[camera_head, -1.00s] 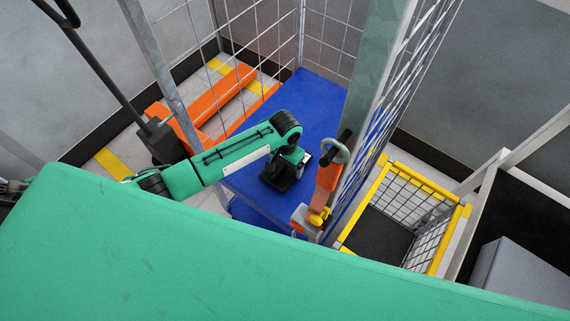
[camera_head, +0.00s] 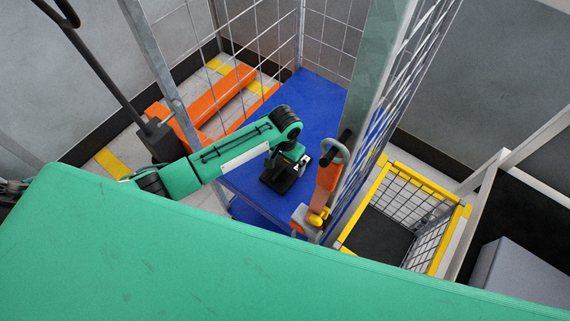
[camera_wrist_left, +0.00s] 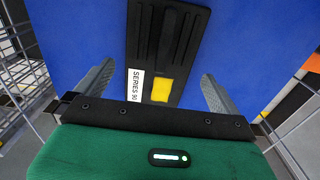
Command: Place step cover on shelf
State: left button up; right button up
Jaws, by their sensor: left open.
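The step cover (camera_wrist_left: 166,45) is a black ribbed plate with a white "SERIES 90" label and a yellow patch. In the left wrist view it lies on the blue shelf (camera_wrist_left: 75,35), between the fingers of my left gripper (camera_wrist_left: 158,90). The fingers are spread apart, with blue showing between each finger and the cover. In the head view my left gripper (camera_head: 288,178) is over the blue shelf (camera_head: 312,105), and its wrist hides part of the dark cover below. My right gripper is not in view.
Wire mesh and metal posts (camera_head: 378,75) enclose the shelf. An orange-handled clamp (camera_head: 327,188) is close to the right of my left gripper. A yellow-rimmed basket (camera_head: 440,262) stands at the right. An orange pallet jack (camera_head: 218,100) is behind my left arm.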

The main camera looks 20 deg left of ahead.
aim_at(285, 165)
pick_arm(q)
notch_tip(285, 165, up, 9)
jog(key=shift+f, duration=0.1)
dwell(0.6)
